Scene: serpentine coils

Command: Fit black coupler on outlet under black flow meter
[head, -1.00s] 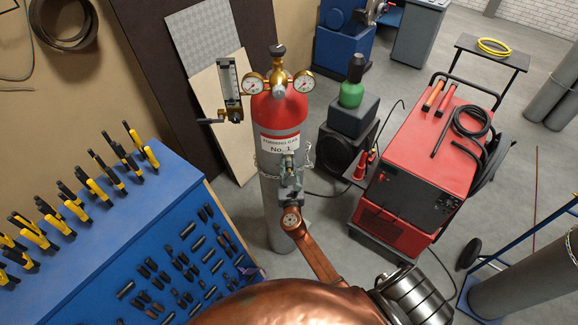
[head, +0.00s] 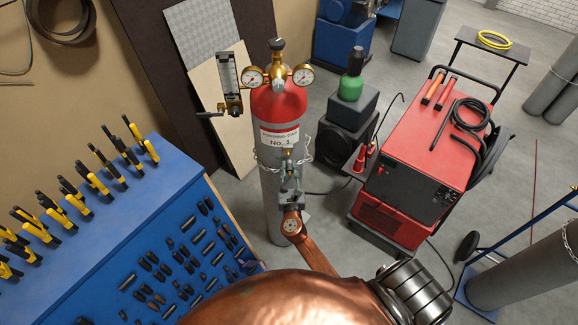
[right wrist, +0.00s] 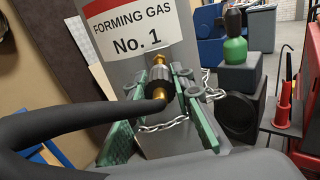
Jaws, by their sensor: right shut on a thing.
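The flow meter (head: 229,73), a clear tube in a dark frame, stands upright left of the regulator on the red-topped gas cylinder. It has a brass body (head: 233,104) at its foot and a black piece pointing left. My right gripper (head: 289,176) is in front of the cylinder, below its label, lower and to the right of the flow meter. In the right wrist view, its green-padded fingers (right wrist: 171,98) are shut on the black coupler (right wrist: 160,84), which has brass ends. A thick dark hose (right wrist: 85,118) curves left from the coupler's lower end. My left gripper is out of view.
The gas cylinder (head: 270,198) has a chain (head: 307,150) around it at gripper height. A blue tool bench (head: 130,215) is at left. A red welding machine (head: 420,145) and a green bottle (head: 351,87) stand at right. Left of the cylinder, below the flow meter, is open space.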

